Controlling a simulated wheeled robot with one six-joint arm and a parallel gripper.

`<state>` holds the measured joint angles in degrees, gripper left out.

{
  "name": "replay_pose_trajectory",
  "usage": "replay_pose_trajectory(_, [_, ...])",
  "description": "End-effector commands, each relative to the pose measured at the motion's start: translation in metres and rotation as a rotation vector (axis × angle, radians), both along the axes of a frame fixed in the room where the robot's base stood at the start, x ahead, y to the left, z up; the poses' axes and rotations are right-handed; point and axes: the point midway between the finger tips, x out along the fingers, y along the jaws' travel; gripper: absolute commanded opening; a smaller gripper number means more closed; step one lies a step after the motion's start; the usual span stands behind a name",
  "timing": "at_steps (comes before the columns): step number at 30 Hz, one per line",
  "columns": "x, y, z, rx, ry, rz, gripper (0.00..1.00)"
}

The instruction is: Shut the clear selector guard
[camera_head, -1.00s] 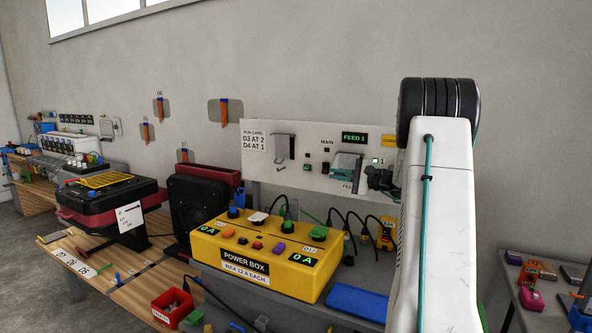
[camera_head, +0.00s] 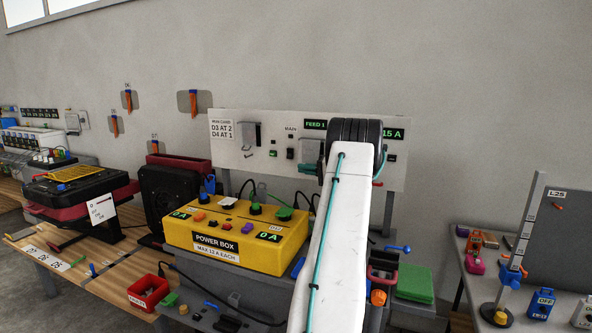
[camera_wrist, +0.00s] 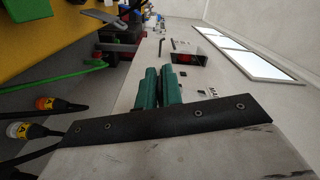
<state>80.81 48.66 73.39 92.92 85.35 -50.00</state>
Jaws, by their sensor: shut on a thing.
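The selector guard (camera_head: 308,151) is a greyish see-through cover on the white panel, below the FEED 1 sign, partly hidden behind my arm. A similar cover (camera_head: 250,134) sits to its left and appears as a box with red inside in the wrist view (camera_wrist: 187,59). My gripper (camera_wrist: 158,70) shows two green fingers close together in the wrist view, shut at the panel. They seem shut on the guard, but the clear part between them is hard to see. In the head view my arm hides most of the gripper. The guard's angle cannot be told.
The yellow power box (camera_head: 238,238) stands on the bench left of my arm, with cables behind it. A green block (camera_head: 414,284) lies to the right. A red bin (camera_head: 148,292) is at the front. Another table (camera_head: 464,262) with small parts is at the far right.

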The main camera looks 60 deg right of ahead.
Motion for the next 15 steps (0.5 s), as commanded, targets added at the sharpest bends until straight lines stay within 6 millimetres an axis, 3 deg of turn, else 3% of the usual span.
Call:
replay_pose_trajectory(14, [-0.0022,-0.0037,0.0025,-0.022,-0.003,-0.003,0.00])
replay_pose_trajectory(15, [-0.0021,-0.0036,0.0026,-0.022,-0.003,-0.003,0.10])
